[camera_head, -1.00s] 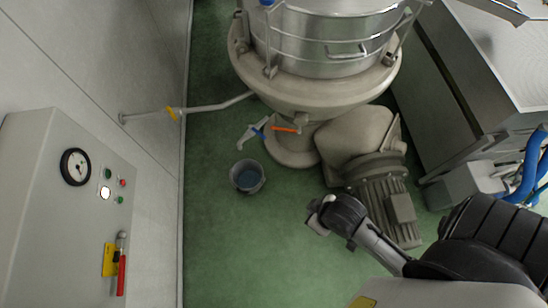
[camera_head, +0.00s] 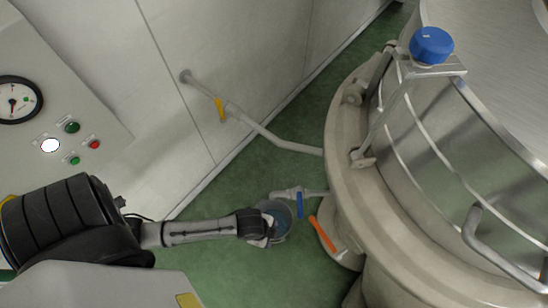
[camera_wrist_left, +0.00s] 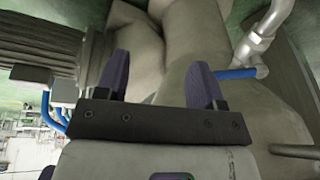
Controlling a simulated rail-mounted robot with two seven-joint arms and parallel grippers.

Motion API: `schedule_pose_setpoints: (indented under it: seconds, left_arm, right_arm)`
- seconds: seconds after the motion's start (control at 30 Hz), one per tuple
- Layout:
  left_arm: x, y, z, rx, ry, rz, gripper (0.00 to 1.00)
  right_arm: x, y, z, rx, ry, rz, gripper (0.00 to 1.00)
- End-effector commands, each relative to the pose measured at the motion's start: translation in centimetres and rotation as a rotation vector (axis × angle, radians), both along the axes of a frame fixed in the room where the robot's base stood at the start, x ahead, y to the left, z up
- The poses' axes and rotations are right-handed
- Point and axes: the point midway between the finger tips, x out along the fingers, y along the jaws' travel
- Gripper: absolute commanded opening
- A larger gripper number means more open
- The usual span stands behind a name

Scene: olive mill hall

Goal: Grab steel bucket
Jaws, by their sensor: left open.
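My right gripper is not in view.
A large steel vessel (camera_head: 455,140) on a beige base fills the right side. A pipe with a yellow handle (camera_head: 220,109) runs from the wall to it. A control panel (camera_head: 60,110) stands at the left. Green floor is free between wall and vessel.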

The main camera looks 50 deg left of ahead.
Motion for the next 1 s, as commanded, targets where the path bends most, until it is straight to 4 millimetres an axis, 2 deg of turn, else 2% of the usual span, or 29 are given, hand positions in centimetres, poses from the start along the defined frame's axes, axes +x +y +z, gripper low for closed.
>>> schedule_pose_setpoints:
  seconds: [0.03, 0.27, 0.5, 0.6, 0.73, 0.9, 1.0]
  left_arm:
    - [0.0, 0.2, -5.2, 0.017, 0.002, -0.053, 0.62]
    - [-0.2, 1.8, -18.6, 0.077, 0.007, -0.282, 0.62]
    - [-0.5, 5.6, -31.8, 0.153, 0.021, -0.49, 0.62]
    - [-0.6, 7.6, -36.4, 0.185, 0.028, -0.562, 0.62]
    - [-0.8, 10.1, -41.2, 0.222, 0.036, -0.636, 0.62]
    - [-0.8, 12.8, -45.2, 0.259, 0.044, -0.701, 0.62]
    - [-0.8, 13.8, -46.5, 0.273, 0.047, -0.725, 0.62]
  right_arm:
    - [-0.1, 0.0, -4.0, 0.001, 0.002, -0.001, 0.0]
    - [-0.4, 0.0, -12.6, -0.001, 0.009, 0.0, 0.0]
    - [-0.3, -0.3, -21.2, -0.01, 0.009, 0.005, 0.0]
    - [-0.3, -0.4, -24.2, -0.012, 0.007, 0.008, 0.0]
    - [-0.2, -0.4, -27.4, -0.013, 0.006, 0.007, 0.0]
    - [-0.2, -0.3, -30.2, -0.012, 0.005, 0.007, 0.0]
    - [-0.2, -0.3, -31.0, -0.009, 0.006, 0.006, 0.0]
